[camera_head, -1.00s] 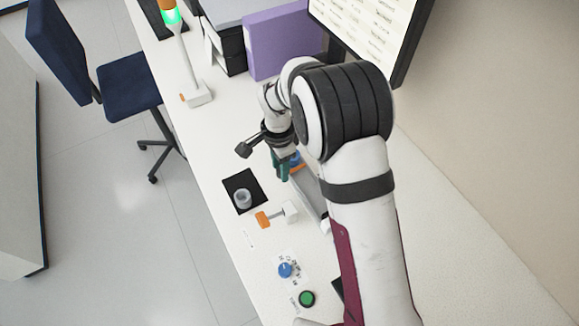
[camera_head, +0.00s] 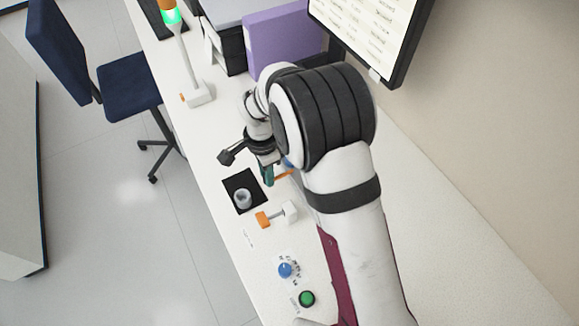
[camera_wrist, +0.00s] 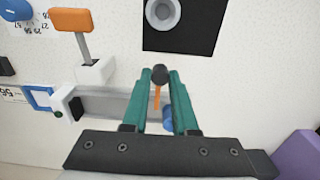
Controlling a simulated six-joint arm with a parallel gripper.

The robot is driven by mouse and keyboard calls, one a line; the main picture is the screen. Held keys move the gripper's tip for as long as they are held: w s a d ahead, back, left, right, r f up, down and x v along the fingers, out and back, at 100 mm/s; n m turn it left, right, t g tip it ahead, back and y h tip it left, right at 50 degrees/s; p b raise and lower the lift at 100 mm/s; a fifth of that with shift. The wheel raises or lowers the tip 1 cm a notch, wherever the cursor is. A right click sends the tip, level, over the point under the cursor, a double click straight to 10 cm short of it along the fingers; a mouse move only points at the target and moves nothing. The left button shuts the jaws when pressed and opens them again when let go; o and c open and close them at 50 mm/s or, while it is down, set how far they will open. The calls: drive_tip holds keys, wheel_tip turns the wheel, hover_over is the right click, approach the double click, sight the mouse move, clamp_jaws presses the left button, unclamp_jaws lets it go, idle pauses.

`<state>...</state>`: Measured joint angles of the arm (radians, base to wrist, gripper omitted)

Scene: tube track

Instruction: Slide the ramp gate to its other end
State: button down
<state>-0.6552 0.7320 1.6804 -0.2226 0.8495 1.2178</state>
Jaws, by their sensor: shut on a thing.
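The ramp gate shows in the wrist view as a dark round knob (camera_wrist: 159,74) with a thin orange strip (camera_wrist: 157,97) below it. My gripper (camera_wrist: 160,78) has its two green fingers on either side of the knob, shut on it. A grey ramp track (camera_wrist: 112,106) runs behind the fingers in the wrist view. A blue piece (camera_wrist: 168,118) sits by the right finger. My arm hides most of the track in the head view.
A black mat (camera_head: 234,187) holds a grey ring-shaped cup (camera_head: 243,198). A white block with an orange-handled lever (camera_head: 264,219) stands near the mat. A blue knob (camera_head: 285,270) and a green button (camera_head: 307,298) lie further along the desk. A purple binder (camera_head: 284,42) stands behind.

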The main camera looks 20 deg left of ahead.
drive_tip(key=shift+s+a, duration=0.3)
drive_tip(key=shift+a, duration=0.05)
drive_tip(key=c, duration=0.9)
unclamp_jaws()
drive_tip(key=shift+c, duration=0.2)
